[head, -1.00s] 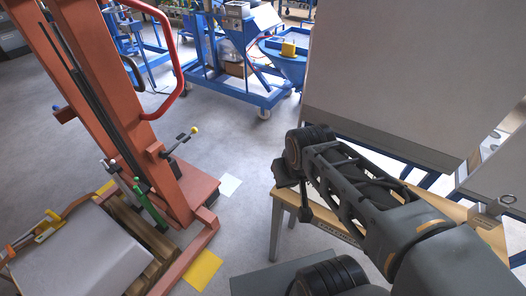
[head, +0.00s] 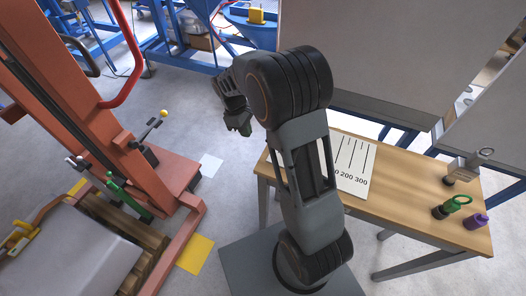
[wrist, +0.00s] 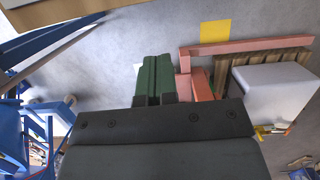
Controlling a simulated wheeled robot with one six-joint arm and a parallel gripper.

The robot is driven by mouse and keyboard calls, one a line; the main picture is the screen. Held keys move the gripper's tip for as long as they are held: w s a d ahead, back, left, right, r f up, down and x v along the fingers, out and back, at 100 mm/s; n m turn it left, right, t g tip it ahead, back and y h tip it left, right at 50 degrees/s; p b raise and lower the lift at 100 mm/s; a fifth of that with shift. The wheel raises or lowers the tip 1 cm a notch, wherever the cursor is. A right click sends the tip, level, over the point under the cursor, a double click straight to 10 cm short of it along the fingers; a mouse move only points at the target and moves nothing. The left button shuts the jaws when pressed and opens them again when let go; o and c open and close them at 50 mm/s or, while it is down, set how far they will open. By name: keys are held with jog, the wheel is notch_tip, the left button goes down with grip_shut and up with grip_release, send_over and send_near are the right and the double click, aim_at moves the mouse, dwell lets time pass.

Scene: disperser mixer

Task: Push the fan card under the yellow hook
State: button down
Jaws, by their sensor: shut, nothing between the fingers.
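A white card with fanning black lines and printed numbers (head: 352,165) lies flat on the wooden table (head: 412,205), partly hidden behind my arm; I take it for the fan card. I cannot make out a yellow hook for certain in either view. My gripper (head: 240,128) is raised over the floor, left of the table and apart from the card. In the wrist view its green fingers (wrist: 153,75) are together, with nothing held.
A metal bracket (head: 463,168), a green ring-topped item (head: 452,206) and a purple item (head: 476,221) stand at the table's right end. A red lifter (head: 150,180) stands left. A large grey panel (head: 400,60) rises behind the table.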

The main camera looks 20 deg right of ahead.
aim_at(265, 157)
jog(key=shift+s+d+f+p, duration=0.2)
jog(key=shift+s+d+f, duration=0.55)
jog(key=shift+f, duration=0.65)
jog(key=shift+s+d+f+p, duration=0.15)
jog(key=shift+s+d+f, duration=0.6)
jog(key=shift+f, duration=0.7)
jog(key=shift+s+d+f+p, duration=0.2)
jog(key=shift+s+d+f, duration=0.55)
jog(key=shift+f, duration=0.65)
jog(key=shift+s, duration=0.1)
